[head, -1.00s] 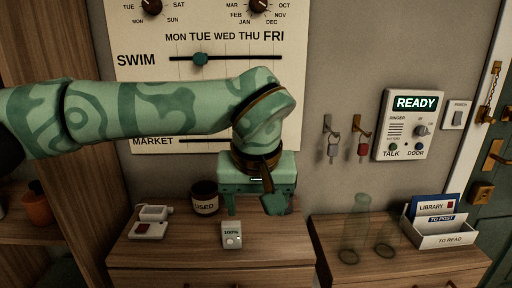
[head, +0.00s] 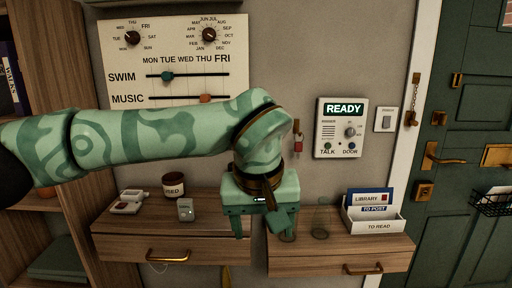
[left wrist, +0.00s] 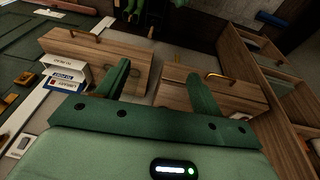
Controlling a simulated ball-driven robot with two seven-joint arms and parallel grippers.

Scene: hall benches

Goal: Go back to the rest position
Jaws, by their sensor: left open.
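My left gripper (head: 262,226) is open, with its fingers pointing down over the gap between the two wooden benches. Its two green fingers also show in the left wrist view (left wrist: 158,88), apart, with nothing between them. My green patterned left arm crosses the head view from the left edge and hides part of the wall board. My right gripper is not in the head view.
The left bench (head: 150,246) holds a white device (head: 127,202), a dark jar (head: 173,186) and a small white box (head: 186,210). The right bench (head: 335,258) bears a glass (head: 320,222) and a letter tray (head: 372,224). A green door (head: 460,130) stands at right.

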